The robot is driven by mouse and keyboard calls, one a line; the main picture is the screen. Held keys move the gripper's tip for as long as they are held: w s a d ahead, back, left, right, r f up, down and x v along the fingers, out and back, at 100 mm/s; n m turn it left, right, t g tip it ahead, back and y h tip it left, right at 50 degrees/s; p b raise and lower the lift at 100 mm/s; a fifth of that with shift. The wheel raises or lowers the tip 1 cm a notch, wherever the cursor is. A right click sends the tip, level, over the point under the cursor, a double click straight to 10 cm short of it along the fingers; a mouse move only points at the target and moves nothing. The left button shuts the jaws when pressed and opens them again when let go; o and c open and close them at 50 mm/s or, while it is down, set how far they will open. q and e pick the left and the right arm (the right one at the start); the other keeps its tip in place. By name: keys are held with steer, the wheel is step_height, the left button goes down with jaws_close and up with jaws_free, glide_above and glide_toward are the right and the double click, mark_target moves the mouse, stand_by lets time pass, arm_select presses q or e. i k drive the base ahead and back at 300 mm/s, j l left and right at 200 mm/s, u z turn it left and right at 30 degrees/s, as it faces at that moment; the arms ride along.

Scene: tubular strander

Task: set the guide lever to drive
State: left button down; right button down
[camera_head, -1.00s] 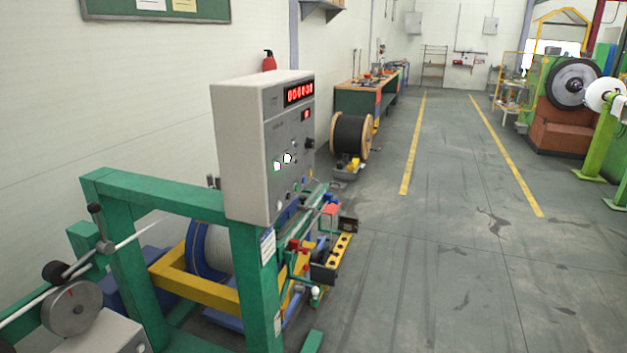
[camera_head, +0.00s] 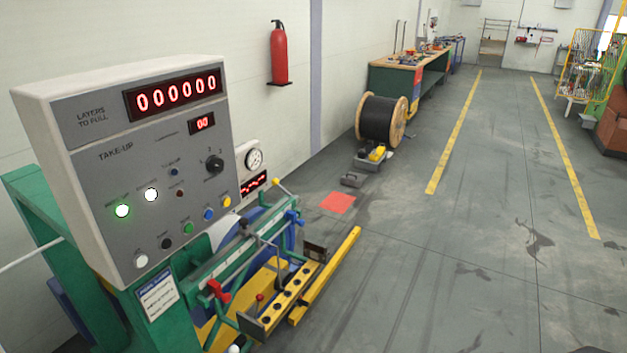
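The take-up machine has a grey control box (camera_head: 105,190) with red digit displays and several knobs and buttons. Behind and below it, the green traverse guide assembly (camera_head: 235,255) carries several small handles. A red handle (camera_head: 218,291) is on its near side, and a thin lever with a dark knob (camera_head: 243,221) stands above the rail. I cannot tell which of these is the guide lever, or its setting; any labels there are too small to read. Neither of my grippers is in view.
A yellow bar with black holes (camera_head: 285,300) and a yellow rail (camera_head: 326,275) stick out low into the aisle. A black cable reel (camera_head: 382,118) stands by the wall, near a workbench (camera_head: 398,76). A red floor patch (camera_head: 338,203) lies beyond the machine.

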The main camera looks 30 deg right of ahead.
mark_target(276, 182)
steer(key=i+l, duration=0.1)
steer(key=l, duration=0.5)
steer(key=i+l, duration=0.1)
steer(key=l, duration=0.5)
steer(key=i+l, duration=0.1)
steer(key=l, duration=0.5)
steer(key=i+l+u, duration=0.1)
steer(key=l, duration=0.5)
steer(key=i, duration=0.65)
